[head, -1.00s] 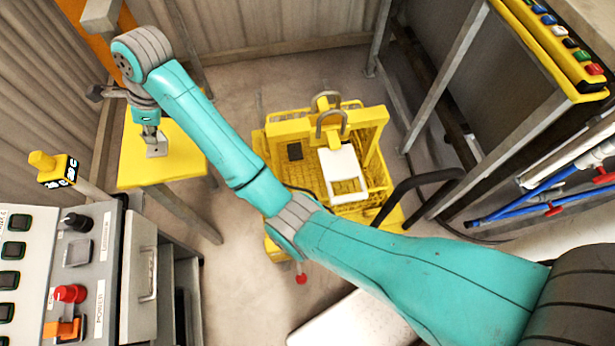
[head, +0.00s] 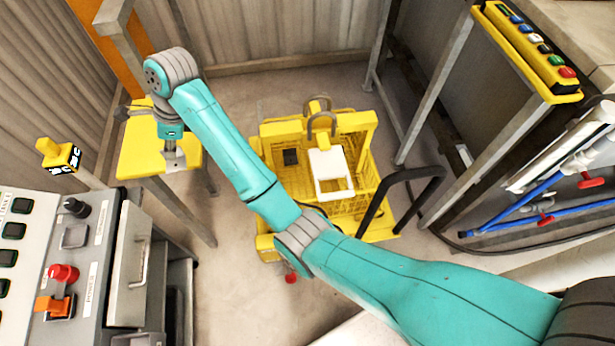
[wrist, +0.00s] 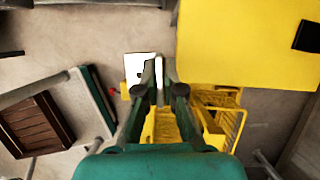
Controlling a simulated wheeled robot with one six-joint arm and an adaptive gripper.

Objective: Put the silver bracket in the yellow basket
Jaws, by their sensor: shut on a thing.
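The silver bracket (head: 178,161) is held in my gripper (head: 171,148), by the right edge of the yellow table in the head view. The yellow basket (head: 366,185) has mesh sides and stands on the floor to the right. In the wrist view part of the basket (wrist: 232,118) shows below, partly hidden by my gripper.
The yellow table (head: 135,158) is under and left of my gripper. A white frame-like piece (head: 331,165) and a grey hook (head: 322,122) are at the basket. A control panel (head: 75,235) stands front left. A black bar (head: 405,177) rises right of the basket.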

